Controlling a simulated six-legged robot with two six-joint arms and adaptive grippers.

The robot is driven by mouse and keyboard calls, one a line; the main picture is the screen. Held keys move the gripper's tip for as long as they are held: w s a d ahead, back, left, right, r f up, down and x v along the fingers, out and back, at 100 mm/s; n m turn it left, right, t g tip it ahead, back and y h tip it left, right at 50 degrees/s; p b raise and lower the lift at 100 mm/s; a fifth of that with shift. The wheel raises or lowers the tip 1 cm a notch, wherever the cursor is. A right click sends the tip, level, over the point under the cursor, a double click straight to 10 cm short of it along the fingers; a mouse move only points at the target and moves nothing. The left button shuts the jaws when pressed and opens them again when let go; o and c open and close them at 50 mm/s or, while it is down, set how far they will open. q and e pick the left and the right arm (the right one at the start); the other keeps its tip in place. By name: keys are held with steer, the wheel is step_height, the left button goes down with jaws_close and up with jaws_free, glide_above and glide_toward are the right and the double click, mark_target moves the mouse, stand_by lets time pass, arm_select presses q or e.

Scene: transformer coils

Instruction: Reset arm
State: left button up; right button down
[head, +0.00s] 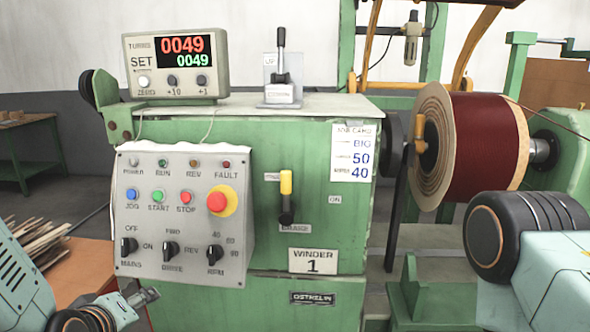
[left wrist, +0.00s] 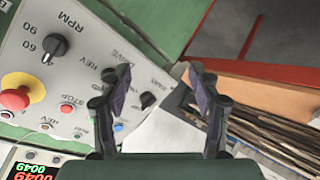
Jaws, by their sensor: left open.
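My left arm comes in at the lower left of the head view. Its gripper (head: 143,298) is near the lower left corner of the control panel (head: 140,225), below the MAINS knob (head: 129,247). In the left wrist view the left gripper (left wrist: 160,75) is open, its two dark fingers spread with nothing between them. The MAINS knob (left wrist: 148,100) shows between the fingers in that view, apart from them. My right arm (head: 515,255) shows at the lower right of the head view; its gripper is out of the picture.
The green winder cabinet (head: 300,225) fills the middle. A counter box (head: 175,65) reading 0049 and a lever stand on it. A dark red coil (head: 483,145) hangs at the right. Wooden sticks (head: 32,242) lie at the left, also in the left wrist view (left wrist: 255,125).

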arm_select(q)
steer(key=s+d+f+m+g+h, duration=0.1)
steer(key=s+d+f+m+g, duration=0.2)
steer(key=s+f, duration=0.4)
steer(key=s+d+f+m+g+h, duration=0.1)
steer(key=s+f+m+g, duration=0.3)
steer(key=f, duration=0.6)
steer(key=s+f+m+g, duration=0.1)
steer(key=s+f, duration=0.3)
steer(key=s, duration=0.4)
steer(key=s+f+m+g, duration=0.1)
steer(key=s+f, duration=0.3)
steer(key=s, duration=0.5)
steer(key=shift+d+f+g, duration=0.3)
steer(key=shift+d+g, duration=0.1)
steer(key=shift+g, duration=0.4)
